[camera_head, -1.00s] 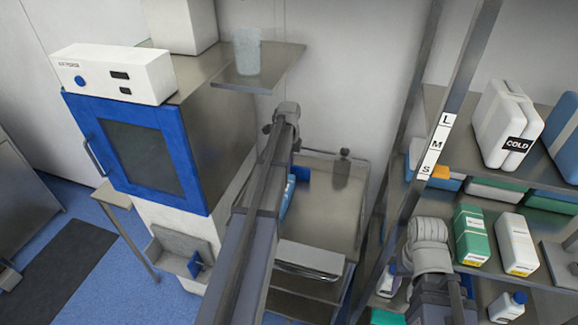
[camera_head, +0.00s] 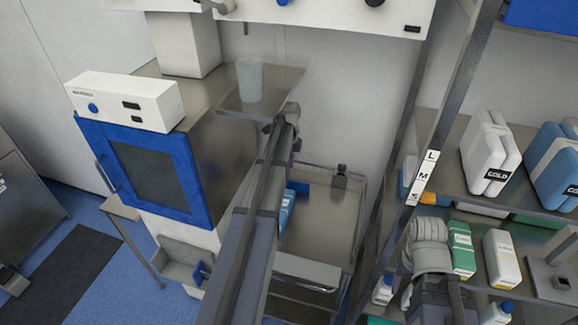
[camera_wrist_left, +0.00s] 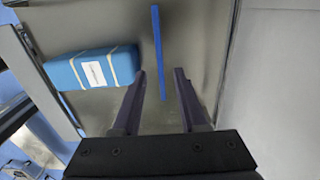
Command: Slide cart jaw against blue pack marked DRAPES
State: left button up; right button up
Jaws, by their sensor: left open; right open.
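The blue pack (camera_wrist_left: 92,68) lies on the cart top at the left of the left wrist view, with pale bands and a white label too small to read. It also shows, partly behind my left arm, in the head view (camera_head: 286,212). The cart jaw, a thin upright blue plate (camera_wrist_left: 157,45), stands right of the pack with a gap between them. My left gripper (camera_wrist_left: 161,74) is open and empty above the cart; the plate appears between its fingers, contact unclear. My right gripper (camera_head: 428,245) is by the right shelves, its fingers hidden.
The steel cart top (camera_head: 325,215) carries a small dark bottle (camera_head: 339,178) at the back right. A blue-framed cabinet (camera_head: 154,172) stands left, with a wall shelf (camera_head: 268,103) holding a translucent cup above the cart. Shelves with bottles and cold packs (camera_head: 490,155) stand right.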

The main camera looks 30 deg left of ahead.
pick_arm(q)
jog(key=shift+c, duration=0.8)
jog(key=n, duration=0.2)
jog(key=shift+w+d+r+n+t, duration=0.1)
jog(key=shift+r+n+t, duration=0.15)
jog(key=shift+n+t, duration=0.05)
jog(key=c, duration=0.3)
jog(key=n, duration=0.2)
jog(key=n+t+p, duration=0.1)
jog(key=n, duration=0.1)
jog(key=shift+w+d+r+n, duration=0.2)
jog(key=shift+r+n, duration=0.1)
jog(key=shift+r, duration=0.1)
grip_shut()
jog(key=n, duration=0.3)
jog(key=w+r+n+t, duration=0.1)
jog(key=n, duration=0.3)
jog(key=r+n+t+p, duration=0.1)
jog(key=n, duration=0.3)
jog(key=shift+w+d+y, duration=0.15)
jog(key=shift+w+y, duration=0.15)
jog(key=shift+y, duration=0.1)
